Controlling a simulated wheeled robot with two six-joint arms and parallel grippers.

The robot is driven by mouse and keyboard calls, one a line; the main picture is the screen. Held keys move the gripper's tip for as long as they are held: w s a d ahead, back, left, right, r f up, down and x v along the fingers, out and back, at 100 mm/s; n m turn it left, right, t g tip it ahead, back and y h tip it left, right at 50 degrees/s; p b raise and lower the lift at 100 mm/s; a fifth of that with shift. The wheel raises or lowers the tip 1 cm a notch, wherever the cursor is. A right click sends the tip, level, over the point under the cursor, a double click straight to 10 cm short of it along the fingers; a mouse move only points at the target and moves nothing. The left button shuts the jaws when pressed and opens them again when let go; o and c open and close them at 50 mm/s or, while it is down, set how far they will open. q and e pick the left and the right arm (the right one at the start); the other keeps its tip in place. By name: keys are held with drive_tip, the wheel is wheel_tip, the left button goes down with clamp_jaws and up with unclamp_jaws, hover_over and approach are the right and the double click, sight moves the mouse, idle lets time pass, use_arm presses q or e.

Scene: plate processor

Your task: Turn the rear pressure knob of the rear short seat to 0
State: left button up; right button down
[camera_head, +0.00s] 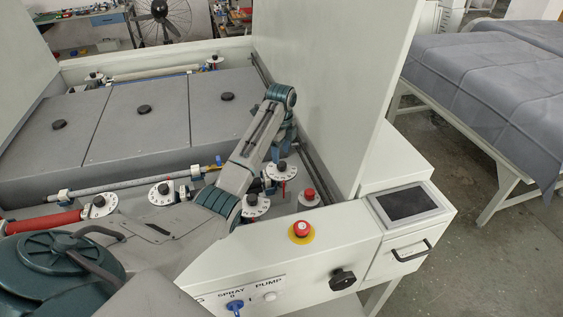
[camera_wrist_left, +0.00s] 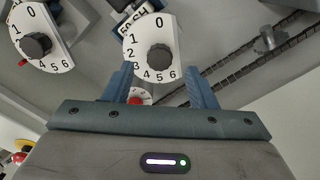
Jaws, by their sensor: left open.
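Two white numbered dials show in the left wrist view. One with a black knob (camera_wrist_left: 159,57) is straight ahead, just beyond my left gripper (camera_wrist_left: 158,78), which is open and empty with one finger on each side below the dial. The second dial's dark knob (camera_wrist_left: 37,45) is at the upper left, beside a red pointer. The pointer setting of the central knob is too small to tell. In the head view, a dial (camera_head: 281,170) sits just below my left gripper, whose fingers are mostly hidden by the arm. My right gripper is not in view.
In the head view, a red button (camera_head: 309,193) and an emergency stop (camera_head: 301,231) are close by on the right. A tall white panel (camera_head: 330,80) stands right behind my wrist. Several other dials line the rail.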

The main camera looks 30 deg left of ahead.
sight(281, 163)
use_arm(q)
wheel_tip(281, 163, down, 4)
drive_tip(key=shift+s+a+r+p, duration=0.1)
drive_tip(key=shift+r+p, duration=0.1)
drive_tip(key=shift+p, duration=0.45)
drive_tip(key=shift+f, duration=0.75)
drive_tip(key=shift+r, duration=0.1)
drive_tip(key=c, duration=1)
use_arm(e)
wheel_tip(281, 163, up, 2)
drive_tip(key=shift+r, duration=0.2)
